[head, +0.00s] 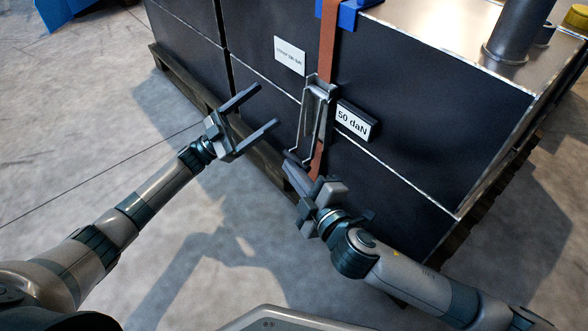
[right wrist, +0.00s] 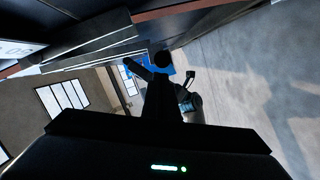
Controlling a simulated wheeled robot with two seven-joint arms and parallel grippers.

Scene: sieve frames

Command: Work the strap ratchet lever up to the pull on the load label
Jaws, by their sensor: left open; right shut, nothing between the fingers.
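The strap ratchet (head: 321,90) sits on an orange-brown strap (head: 328,45) that runs down the dark face of the load. Its long metal lever (head: 305,135) hangs down along the strap. The load label (head: 354,122), reading "50 daN", is on the face just right of the ratchet. My right gripper (head: 289,160) is shut and empty, its tips close to the lever's lower end; I cannot tell if they touch. Its dark fingers also show in the right wrist view (right wrist: 161,70). My left gripper (head: 268,106) is open and empty, left of the lever.
A second white label (head: 290,55) is on the face, upper left of the ratchet. A blue corner protector (head: 347,14) holds the strap at the top edge. The load stands on a wooden pallet (head: 180,84). Grey floor (head: 150,130) is free to the left.

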